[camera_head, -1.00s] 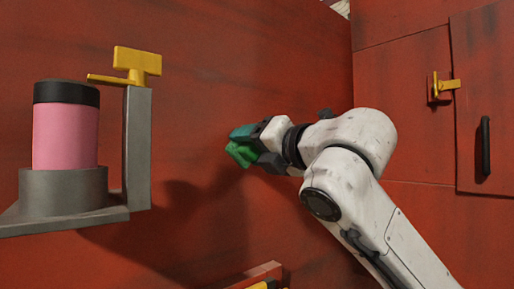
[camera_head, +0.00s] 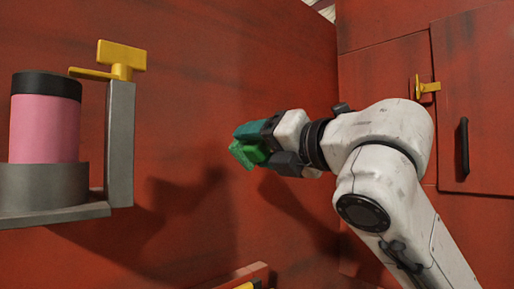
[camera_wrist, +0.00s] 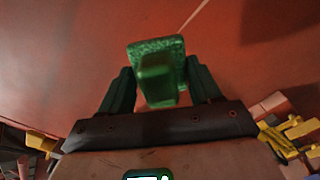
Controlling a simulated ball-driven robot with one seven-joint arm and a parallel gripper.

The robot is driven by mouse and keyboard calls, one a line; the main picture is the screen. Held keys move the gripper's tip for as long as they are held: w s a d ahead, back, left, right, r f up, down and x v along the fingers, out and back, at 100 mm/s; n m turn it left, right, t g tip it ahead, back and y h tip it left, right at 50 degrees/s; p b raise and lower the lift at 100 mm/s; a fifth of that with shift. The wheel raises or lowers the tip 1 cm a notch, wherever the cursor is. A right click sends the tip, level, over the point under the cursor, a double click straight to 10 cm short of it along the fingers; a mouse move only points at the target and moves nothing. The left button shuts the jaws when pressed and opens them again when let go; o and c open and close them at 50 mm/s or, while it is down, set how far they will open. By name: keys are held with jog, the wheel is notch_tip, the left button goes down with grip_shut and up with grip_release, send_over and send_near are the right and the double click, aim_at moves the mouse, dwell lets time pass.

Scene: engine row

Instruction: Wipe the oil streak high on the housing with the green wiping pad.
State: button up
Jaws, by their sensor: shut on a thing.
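My gripper (camera_head: 264,140) is shut on the green wiping pad (camera_head: 242,155), holding it in front of the large red housing wall (camera_head: 230,60). The wrist view also shows the pad (camera_wrist: 156,52), with its block-like grip between my two dark fingers (camera_wrist: 158,92). The pad's face points away from the wrist, toward the red surface. The pad looks apart from the wall, though the exact gap is hard to judge. Faint dark smudges show on the red paint, but I cannot tell which is the oil streak.
At left, a grey bracket (camera_head: 120,145) holds a pink canister (camera_head: 45,128) with a black lid; a yellow valve handle (camera_head: 122,58) tops the bracket. At right are a red door with a black handle (camera_head: 463,148) and a yellow latch (camera_head: 427,87). Yellow parts (camera_wrist: 290,132) lie low.

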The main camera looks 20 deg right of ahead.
jog(key=shift+v, duration=1.55)
